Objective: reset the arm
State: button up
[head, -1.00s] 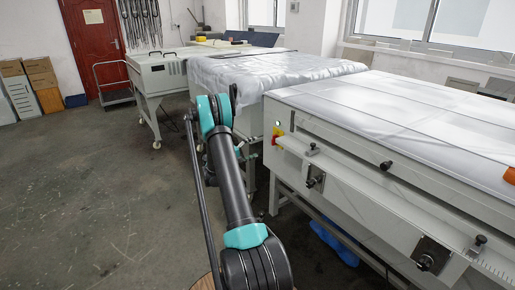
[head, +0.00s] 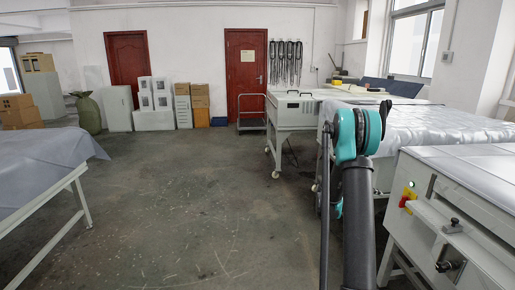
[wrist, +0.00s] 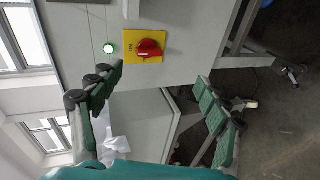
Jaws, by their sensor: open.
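My arm (head: 357,215) rises at the right of centre in the head view, its teal joint (head: 345,136) in front of the far machines. My gripper (wrist: 156,80) shows only in the wrist view; its two green-padded fingers are spread apart with nothing between them. In the wrist view, beyond the fingers, a red rotary switch (wrist: 149,48) sits on a yellow plate beside a lit green button (wrist: 109,48). The fingers look apart from the switch. The same red switch (head: 406,200) is on the near machine's end in the head view.
The near white machine (head: 459,212) stands at right, with the covered machine (head: 425,125) and a wheeled machine (head: 291,113) behind it. A grey-covered table (head: 35,170) is at left. Boxes (head: 155,118) and a trolley (head: 252,113) line the back wall. The middle floor is clear.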

jog(key=s+a+f+t+y, duration=0.1)
jog(key=s+a+y, duration=1.3)
jog(key=s+a, duration=1.8)
jog(key=shift+s+a+f+t, duration=0.25)
jog(key=shift+s+t, duration=0.25)
jog(key=shift+s, duration=0.7)
